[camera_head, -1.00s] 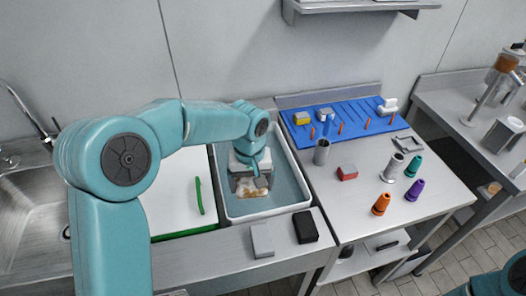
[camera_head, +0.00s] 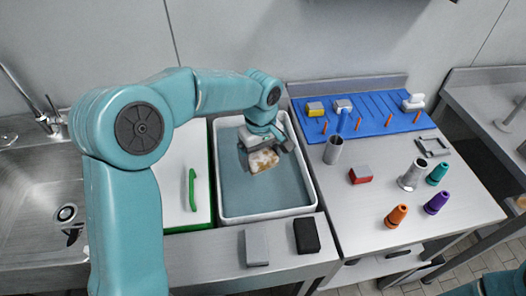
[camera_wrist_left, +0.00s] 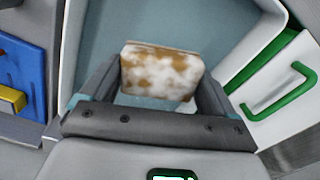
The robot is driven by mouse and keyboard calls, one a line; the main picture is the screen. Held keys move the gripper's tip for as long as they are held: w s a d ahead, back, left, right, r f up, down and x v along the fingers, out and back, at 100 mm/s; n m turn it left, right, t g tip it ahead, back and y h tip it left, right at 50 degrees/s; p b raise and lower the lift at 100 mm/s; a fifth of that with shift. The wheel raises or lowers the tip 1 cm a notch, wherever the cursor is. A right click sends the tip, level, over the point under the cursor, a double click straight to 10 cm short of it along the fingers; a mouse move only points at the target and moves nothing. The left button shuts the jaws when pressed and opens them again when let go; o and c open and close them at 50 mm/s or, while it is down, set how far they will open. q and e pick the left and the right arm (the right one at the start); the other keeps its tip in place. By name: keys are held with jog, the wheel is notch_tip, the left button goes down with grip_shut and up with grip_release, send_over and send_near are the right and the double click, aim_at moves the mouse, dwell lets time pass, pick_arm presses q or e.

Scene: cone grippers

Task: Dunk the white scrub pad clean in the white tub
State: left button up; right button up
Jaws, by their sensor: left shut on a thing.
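The white scrub pad (camera_head: 263,161) carries brown stains over much of its face. It also shows in the wrist view (camera_wrist_left: 160,72), blotched brown and white. My left gripper (camera_head: 260,149) is shut on the pad, with a finger at each side of it. The pad is tilted, inside the outline of the white tub (camera_head: 268,216), towards its back half. The tub holds blue-grey water (camera_head: 255,195). I cannot tell whether the pad touches the water. My right gripper is out of view; only part of that arm shows at the bottom right.
A white board with a green handle (camera_head: 193,190) lies left of the tub, beside a sink (camera_head: 40,190). A grey block (camera_head: 257,247) and a black block (camera_head: 306,235) sit in front. A metal cup (camera_head: 333,150) and a red block (camera_head: 360,175) stand to the right.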

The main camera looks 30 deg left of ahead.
aim_at(262, 155)
pick_arm(q)
notch_tip(262, 155, down, 10)
jog(key=b, duration=0.7)
jog(key=shift+f, duration=0.2)
jog(key=shift+w+d+f, duration=0.1)
jog(key=shift+w+f, duration=0.05)
jog(key=shift+f, duration=0.1)
jog(key=shift+r, duration=0.2)
dwell(1.9)
jog(key=shift+r+p, duration=4.15)
jog(key=shift+r, duration=1.5)
notch_tip(262, 155, up, 4)
jog(key=p, duration=0.3)
jog(key=shift+r, duration=0.1)
